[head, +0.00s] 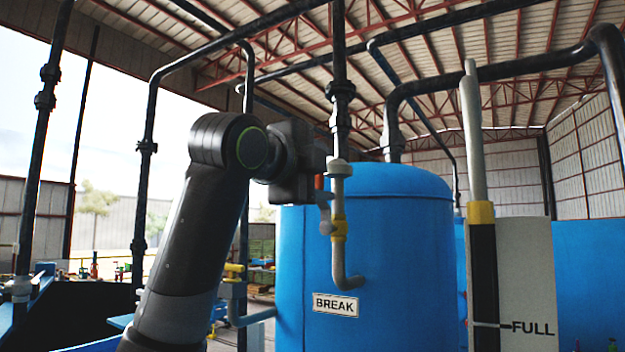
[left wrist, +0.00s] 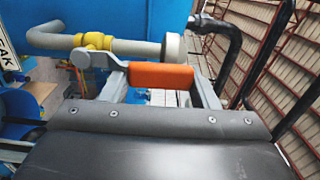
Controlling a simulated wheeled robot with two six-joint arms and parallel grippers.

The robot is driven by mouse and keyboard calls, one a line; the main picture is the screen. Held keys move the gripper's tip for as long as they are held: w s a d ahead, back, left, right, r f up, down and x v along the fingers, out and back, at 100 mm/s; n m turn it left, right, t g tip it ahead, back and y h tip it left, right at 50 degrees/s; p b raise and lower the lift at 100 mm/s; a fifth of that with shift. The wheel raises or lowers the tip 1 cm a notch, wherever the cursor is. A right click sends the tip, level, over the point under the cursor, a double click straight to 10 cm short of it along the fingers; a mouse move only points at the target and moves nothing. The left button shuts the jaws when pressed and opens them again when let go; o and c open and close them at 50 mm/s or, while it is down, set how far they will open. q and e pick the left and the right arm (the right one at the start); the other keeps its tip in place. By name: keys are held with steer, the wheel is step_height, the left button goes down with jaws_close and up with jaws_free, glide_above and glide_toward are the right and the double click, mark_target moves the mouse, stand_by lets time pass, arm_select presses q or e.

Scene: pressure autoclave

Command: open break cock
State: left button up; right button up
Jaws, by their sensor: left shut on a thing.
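The break cock is a grey valve with a yellow collar (head: 339,230) on a vertical grey pipe in front of the blue tank (head: 370,260). The bent pipe end is above the BREAK sign (head: 335,304). Its lever has an orange-red grip (head: 319,182), lying roughly along the pipe. My left gripper (head: 318,187) is at the lever from the left. In the left wrist view, the orange grip (left wrist: 162,75) is between the fingers of my left gripper (left wrist: 160,88), which is shut on it. The yellow collar (left wrist: 92,41) shows behind. My right gripper is out of view.
A gauge column (head: 482,260) with a FULL mark (head: 530,327) stands right of the tank. A dark overhead pipe (head: 340,90) drops just above the cock. Another lower grey pipe (head: 250,318) with a yellow fitting is at lower left.

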arm_select(q)
steer(key=shift+s+d+m, duration=0.1)
steer(key=shift+d+m, duration=0.05)
steer(key=shift+m, duration=0.15)
steer(key=o, duration=1.1)
steer(key=shift+d, duration=0.1)
steer(key=shift+s, duration=0.1)
steer(key=b+v, duration=0.9)
steer(key=v, duration=0.8)
steer(key=shift+s, duration=0.2)
